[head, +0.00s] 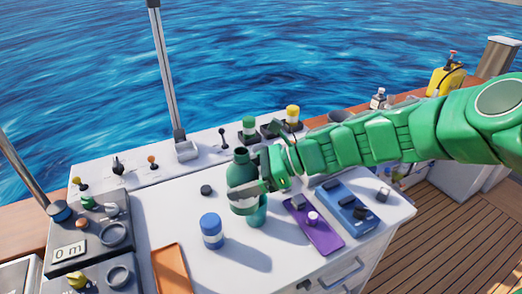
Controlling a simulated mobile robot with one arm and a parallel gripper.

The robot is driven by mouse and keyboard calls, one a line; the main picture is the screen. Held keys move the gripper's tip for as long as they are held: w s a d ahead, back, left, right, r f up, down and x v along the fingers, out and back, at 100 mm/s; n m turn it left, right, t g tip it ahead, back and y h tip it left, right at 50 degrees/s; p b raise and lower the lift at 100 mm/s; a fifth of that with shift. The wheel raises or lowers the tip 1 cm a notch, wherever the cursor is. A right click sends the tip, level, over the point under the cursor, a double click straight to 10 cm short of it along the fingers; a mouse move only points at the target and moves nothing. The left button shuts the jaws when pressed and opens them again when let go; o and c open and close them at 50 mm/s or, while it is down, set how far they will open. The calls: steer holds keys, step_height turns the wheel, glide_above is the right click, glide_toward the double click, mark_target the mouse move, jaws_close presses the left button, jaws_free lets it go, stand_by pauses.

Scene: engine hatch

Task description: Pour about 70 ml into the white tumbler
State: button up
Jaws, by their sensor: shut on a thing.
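My gripper (262,187) is shut on a dark green bottle (242,168) with a pale lower band. The bottle is close to upright over the white counter (180,220); I cannot tell whether its base touches it. A teal object (258,213) shows just below and right of the bottle, partly hidden by the bottle and gripper. I cannot make out a white tumbler; it may be hidden behind the bottle or arm. No liquid stream is visible.
An orange tray (170,268), a purple plate (313,225) and a blue device (347,207) are nearby. Levers and a control panel (85,230) line the left.

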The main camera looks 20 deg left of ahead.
steer(key=w+a+m+t, duration=0.4)
steer(key=w+a+t, duration=0.15)
steer(key=w, duration=0.65)
steer(key=w+a+m+t, duration=0.5)
steer(key=w+a, duration=0.2)
steer(key=w, duration=0.5)
steer(key=shift+s+f, duration=0.1)
steer(key=shift+f, duration=2.45)
steer(key=shift+g, duration=0.35)
